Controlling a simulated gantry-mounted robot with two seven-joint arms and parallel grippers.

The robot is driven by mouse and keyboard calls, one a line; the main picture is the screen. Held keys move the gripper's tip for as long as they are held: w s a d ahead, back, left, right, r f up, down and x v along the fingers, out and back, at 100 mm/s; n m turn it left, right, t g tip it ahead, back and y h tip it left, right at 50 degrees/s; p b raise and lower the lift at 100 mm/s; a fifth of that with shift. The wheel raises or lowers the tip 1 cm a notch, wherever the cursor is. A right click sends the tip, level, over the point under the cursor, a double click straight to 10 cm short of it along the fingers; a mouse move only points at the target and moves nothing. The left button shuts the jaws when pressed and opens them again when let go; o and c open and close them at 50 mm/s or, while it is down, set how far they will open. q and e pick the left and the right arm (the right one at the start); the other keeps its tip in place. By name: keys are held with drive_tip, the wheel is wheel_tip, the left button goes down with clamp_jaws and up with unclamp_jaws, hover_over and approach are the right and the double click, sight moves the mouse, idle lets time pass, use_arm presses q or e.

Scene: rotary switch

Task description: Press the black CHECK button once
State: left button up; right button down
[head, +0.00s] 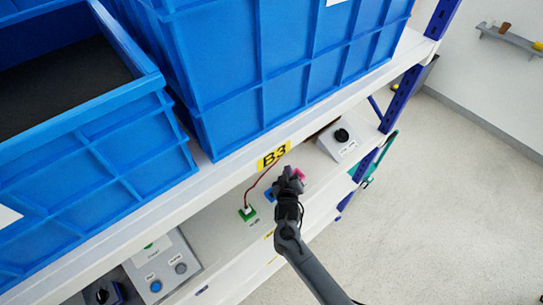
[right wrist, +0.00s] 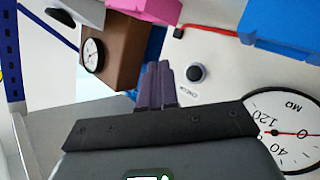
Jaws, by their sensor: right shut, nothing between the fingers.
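The black CHECK button (right wrist: 195,73) is a small dark round knob on a pale surface in the right wrist view, with its label upside down below it. My right gripper (right wrist: 161,68) has its two fingers together with nothing between them. In this view its tips are just left of the button; I cannot tell how far they are from the surface. In the head view my right gripper (head: 289,172) is over the lower shelf, in front of a pink item (head: 299,174). The button is not distinguishable there. My left gripper is not in view.
A white dial gauge marked MΩ (right wrist: 297,133) is right of the gripper. A brown block with a gauge (right wrist: 125,52) stands left. A grey box with a black knob (head: 338,141), a green terminal (head: 248,214) and a button panel (head: 165,270) are on the shelf. Blue crates (head: 255,85) are above.

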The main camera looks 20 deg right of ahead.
drive_tip(key=w+b, duration=0.1)
drive_tip(key=w+a+b, duration=0.1)
drive_tip(key=w, duration=0.1)
drive_tip(key=shift+a+f+b, duration=0.15)
drive_tip(key=shift+f+b, duration=0.05)
drive_tip(key=shift+b, duration=0.15)
drive_tip(key=shift+w+a+r+b, duration=0.1)
drive_tip(key=shift+w+a+b, duration=0.15)
drive_tip(key=shift+w+b, duration=0.25)
drive_tip(key=shift+w+a+r+b, duration=0.1)
drive_tip(key=shift+w+a+b, duration=0.2)
drive_tip(key=shift+w, duration=0.35)
idle(0.9)
drive_tip(key=shift+w, duration=0.2)
drive_tip(key=shift+w+a+b, duration=0.1)
drive_tip(key=shift+w+b, duration=0.1)
drive_tip(key=shift+b, duration=0.1)
